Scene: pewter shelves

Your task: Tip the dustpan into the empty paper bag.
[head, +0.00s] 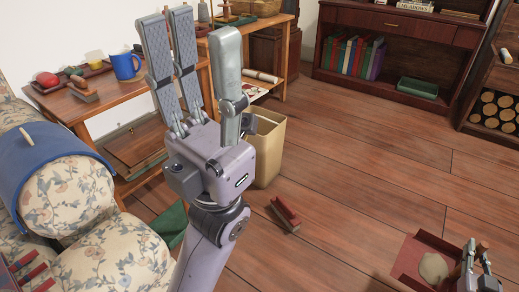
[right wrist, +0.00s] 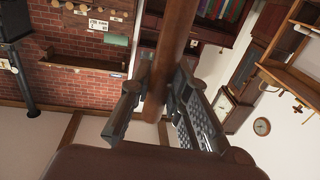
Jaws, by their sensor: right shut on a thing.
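A dark red dustpan (head: 418,262) with a beige heap on it shows at the bottom right of the head view. My right gripper (head: 472,258) is at its handle. In the right wrist view the gripper (right wrist: 158,95) is shut on the brown handle (right wrist: 175,45); a dark red-brown surface fills the bottom. A tan, open-topped container that looks like the paper bag (head: 268,152) stands upright on the floor, partly hidden behind my left gripper. Its inside is mostly hidden. My left gripper (head: 200,45) is raised, fingers up and spread, with nothing seen between them.
A red-backed brush (head: 285,213) lies on the floor between bag and dustpan. A wooden table with a blue mug (head: 125,66) is at left, beside a floral armchair (head: 65,195). A dark bookcase (head: 395,28) stands at the back. The middle floor (head: 365,180) is clear.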

